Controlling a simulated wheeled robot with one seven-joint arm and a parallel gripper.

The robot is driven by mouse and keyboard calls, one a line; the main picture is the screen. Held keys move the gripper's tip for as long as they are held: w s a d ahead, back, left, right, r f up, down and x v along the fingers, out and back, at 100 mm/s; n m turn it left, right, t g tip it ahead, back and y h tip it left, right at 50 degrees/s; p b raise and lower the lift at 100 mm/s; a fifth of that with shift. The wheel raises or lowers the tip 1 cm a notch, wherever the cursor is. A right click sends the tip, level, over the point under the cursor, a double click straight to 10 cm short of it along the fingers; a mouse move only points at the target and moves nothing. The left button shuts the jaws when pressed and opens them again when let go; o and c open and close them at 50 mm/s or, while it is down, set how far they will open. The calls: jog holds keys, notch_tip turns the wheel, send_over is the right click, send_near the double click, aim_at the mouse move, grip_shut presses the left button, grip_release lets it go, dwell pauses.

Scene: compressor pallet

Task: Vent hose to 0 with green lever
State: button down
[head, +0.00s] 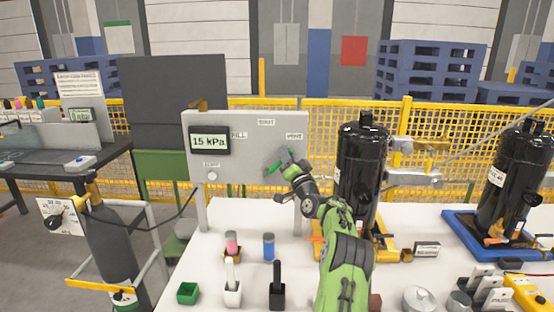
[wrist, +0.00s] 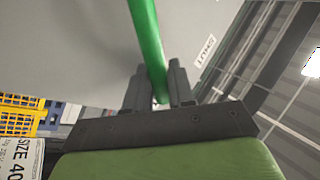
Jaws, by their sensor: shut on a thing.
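The grey panel (head: 250,130) stands upright at the back of the white table, and its display (head: 209,141) reads 15 kPa. The green lever (head: 279,160) is on the right part of the panel face, slanting in the head view. My gripper (head: 289,168) is at the lever, its fingers small and hard to make out there. In the wrist view, the two dark fingers (wrist: 159,82) are shut around the green lever (wrist: 147,35), one on each side. A small label (wrist: 203,52) is on the panel beside it. The hose cannot be clearly made out.
A black tank (head: 361,165) stands right of the panel, close to my arm. Another black tank (head: 508,180) stands on a blue tray farther right. Small holders and a green box (head: 187,293) are at the table's front left. A gas cylinder (head: 112,250) stands left of the table.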

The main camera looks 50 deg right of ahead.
jog(key=shift+s+d+f+m+h+b, duration=0.35)
jog(key=shift+f+m+h+b, duration=0.15)
jog(key=shift+m+h+b, duration=0.3)
jog(key=c, duration=1.1)
grip_release()
jog(key=shift+s+a, duration=0.1)
jog(key=b+v, duration=0.3)
jog(key=v, duration=1.2)
jog(key=shift+s, duration=0.3)
